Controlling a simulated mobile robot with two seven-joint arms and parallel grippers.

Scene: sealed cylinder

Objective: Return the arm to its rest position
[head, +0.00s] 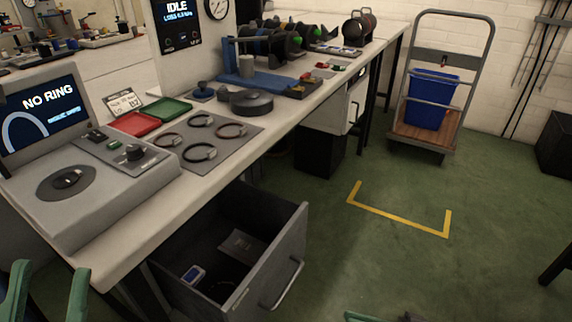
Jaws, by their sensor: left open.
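My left gripper (51,270) shows at the bottom left corner. Its two green fingers stand apart with nothing between them. It is in front of the grey tester (85,200), whose screen (45,112) reads "NO RING". A green sliver and a dark part at the bottom edge seem to belong to my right gripper (375,317); most of it is out of frame and its jaws cannot be made out. The rest of both arms is hidden below the picture.
The workbench (190,195) holds a grey mat (222,131) with several rings, a red tray (135,123) and a green tray (167,107). An open drawer (285,262) juts out below. A cart (425,141) carries a blue bin (430,102). Green floor is clear around yellow tape (398,220).

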